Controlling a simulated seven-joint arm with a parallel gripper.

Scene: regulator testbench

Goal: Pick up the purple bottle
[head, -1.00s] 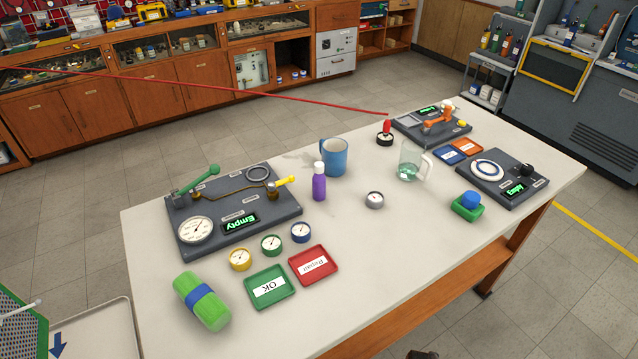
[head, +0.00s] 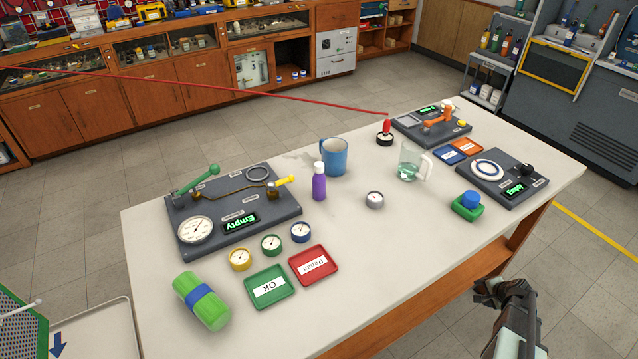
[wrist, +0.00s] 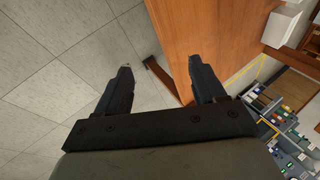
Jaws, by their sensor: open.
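The purple bottle (head: 319,187) has a white cap and stands upright near the middle of the white table, in the head view. My gripper (head: 487,288) is low at the right, beside the table's front edge and well away from the bottle. In the wrist view my gripper (wrist: 160,80) shows two dark fingers spread apart with nothing between them. The floor and the table's wooden side show beyond them. The bottle is not in the wrist view.
A blue mug (head: 334,157) stands just behind the bottle. A dark gauge panel (head: 232,214) lies to the left. Red (head: 313,265) and green (head: 270,286) trays lie in front.

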